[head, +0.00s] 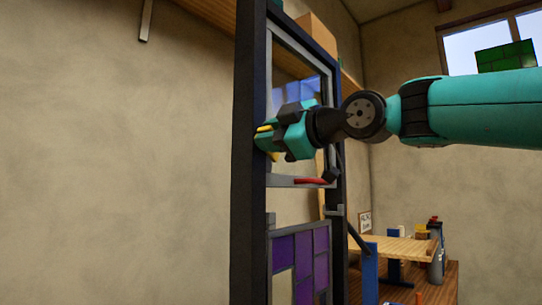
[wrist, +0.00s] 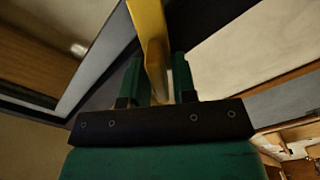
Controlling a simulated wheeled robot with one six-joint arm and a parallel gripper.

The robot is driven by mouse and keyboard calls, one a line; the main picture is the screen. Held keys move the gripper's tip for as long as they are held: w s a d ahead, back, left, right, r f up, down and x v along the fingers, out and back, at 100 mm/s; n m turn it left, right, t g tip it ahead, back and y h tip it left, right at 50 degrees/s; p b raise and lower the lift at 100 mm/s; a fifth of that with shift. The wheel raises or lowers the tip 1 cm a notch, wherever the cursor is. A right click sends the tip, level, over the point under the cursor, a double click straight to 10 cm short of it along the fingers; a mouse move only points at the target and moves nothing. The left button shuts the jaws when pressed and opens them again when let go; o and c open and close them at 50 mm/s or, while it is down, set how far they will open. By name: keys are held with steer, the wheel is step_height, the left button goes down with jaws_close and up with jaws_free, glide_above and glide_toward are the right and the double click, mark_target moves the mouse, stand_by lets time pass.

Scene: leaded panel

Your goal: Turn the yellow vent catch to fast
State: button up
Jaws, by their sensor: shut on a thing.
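The yellow vent catch (wrist: 150,38) shows in the wrist view as a bar running between my two green fingers. In the head view a small yellow part of it (head: 264,128) shows at the left side of my gripper (head: 272,142). My gripper (wrist: 158,82) is shut on the catch, at the dark frame (head: 249,200) of the leaded panel. The gripper hides most of the catch in the head view. I cannot tell from these views which setting the catch is at.
A red handle (head: 311,181) lies along the grey rail below my gripper. A wooden table (head: 400,246) stands behind at the right. A wooden shelf (head: 192,22) runs along the wall at the upper left.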

steer(key=n+b, duration=0.1)
steer(key=n, duration=0.1)
steer(key=n+b, duration=0.2)
steer(key=shift+f, duration=0.3)
steer(key=shift+n+b, duration=0.95)
steer(key=shift+n, duration=0.55)
steer(key=shift+r, duration=0.1)
steer(key=o, duration=0.7)
steer(key=b+v, duration=0.3)
steer(key=v, duration=1.4)
steer(key=shift+s+d+b, duration=0.1)
steer(key=shift+s+b, duration=0.1)
steer(key=shift+b, duration=0.15)
